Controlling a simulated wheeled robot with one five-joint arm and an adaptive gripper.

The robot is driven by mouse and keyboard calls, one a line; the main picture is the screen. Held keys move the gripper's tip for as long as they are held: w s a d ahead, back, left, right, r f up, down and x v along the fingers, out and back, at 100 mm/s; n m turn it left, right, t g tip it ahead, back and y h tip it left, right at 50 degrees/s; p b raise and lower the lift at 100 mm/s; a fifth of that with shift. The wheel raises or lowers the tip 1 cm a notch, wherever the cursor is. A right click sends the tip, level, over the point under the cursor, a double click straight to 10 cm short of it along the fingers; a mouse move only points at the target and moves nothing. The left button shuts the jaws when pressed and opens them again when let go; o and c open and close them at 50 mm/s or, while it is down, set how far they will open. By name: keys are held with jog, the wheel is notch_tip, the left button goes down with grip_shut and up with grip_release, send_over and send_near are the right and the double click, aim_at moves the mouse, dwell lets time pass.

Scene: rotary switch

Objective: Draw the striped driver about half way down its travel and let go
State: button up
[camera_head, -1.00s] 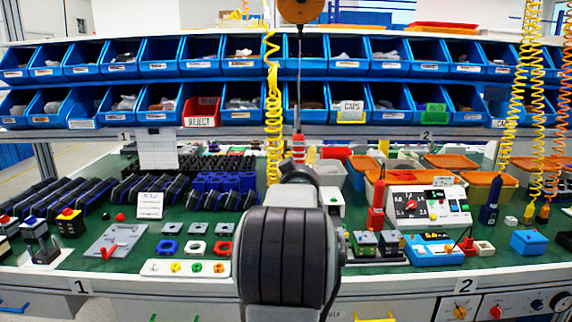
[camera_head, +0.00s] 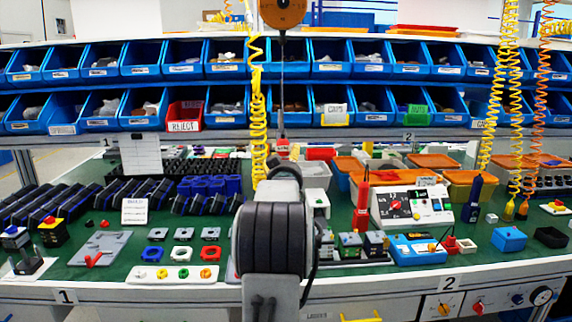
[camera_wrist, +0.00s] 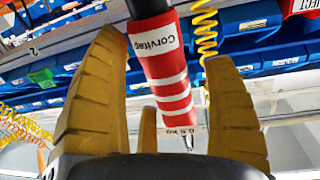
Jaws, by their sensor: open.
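The striped driver (camera_wrist: 172,85) hangs in the wrist view, red with white bands, a white label and a black upper end. Its lower tip shows near a small tag. My gripper (camera_wrist: 164,48) is open, with its yellow fingers on either side of the driver. A gap shows between the driver and the right finger.
An orange balancer (camera_head: 283,12) holds the cable above. A yellow coiled hose (camera_head: 258,110) hangs just left of the driver. Blue bins (camera_head: 330,60) line the back. Grey boxes (camera_head: 352,245) and a white switch panel (camera_head: 412,205) stand on the green bench right of my arm.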

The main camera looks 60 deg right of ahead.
jog(key=shift+c, duration=0.3)
jog(key=c, duration=1.2)
notch_tip(320, 180, down, 6)
jog(key=b, duration=0.7)
jog(key=shift+f, duration=0.1)
jog(key=o, duration=1.3)
jog(key=shift+c, duration=0.2)
jog(key=shift+a, duration=0.1)
jog(key=v, duration=1.2)
